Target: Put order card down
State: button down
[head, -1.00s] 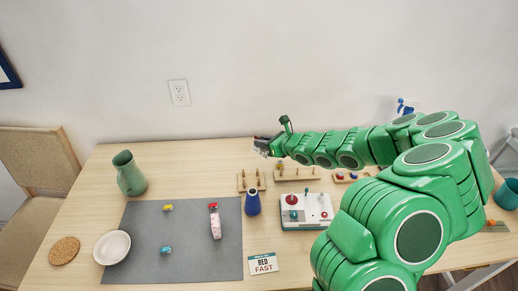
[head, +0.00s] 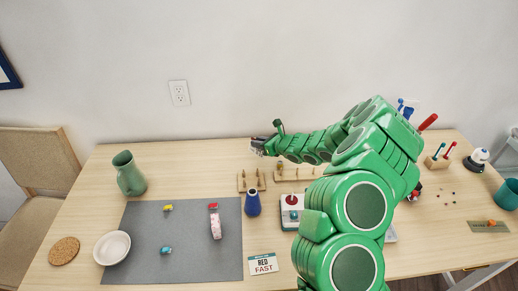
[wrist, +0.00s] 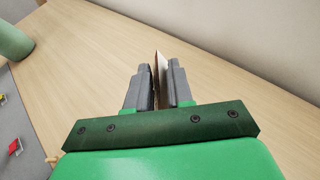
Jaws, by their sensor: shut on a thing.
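My gripper (head: 262,146) is above the back part of the table (head: 205,165), in front of the wall. In the wrist view, my gripper (wrist: 160,72) is shut on a thin flat card (wrist: 157,70), seen almost edge-on between the two grey fingers. The card's face and any print on it are hidden, so I cannot tell what it says. A separate card reading "RED FAST" (head: 263,264) stands at the front of the table, right of the grey mat. My gripper is well away from that one.
Bare wood lies under and left of my gripper. Pegged wooden blocks (head: 251,180) and a blue vase (head: 252,203) are nearby. A green jug (head: 128,174) stands at the back left. A white device with a red knob (head: 291,201) is partly hidden by my arm.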

jog(key=shift+w+f, duration=0.25)
jog(key=shift+f, duration=1.5)
jog(key=c, duration=1)
grip_release()
jog(key=shift+v, duration=6)
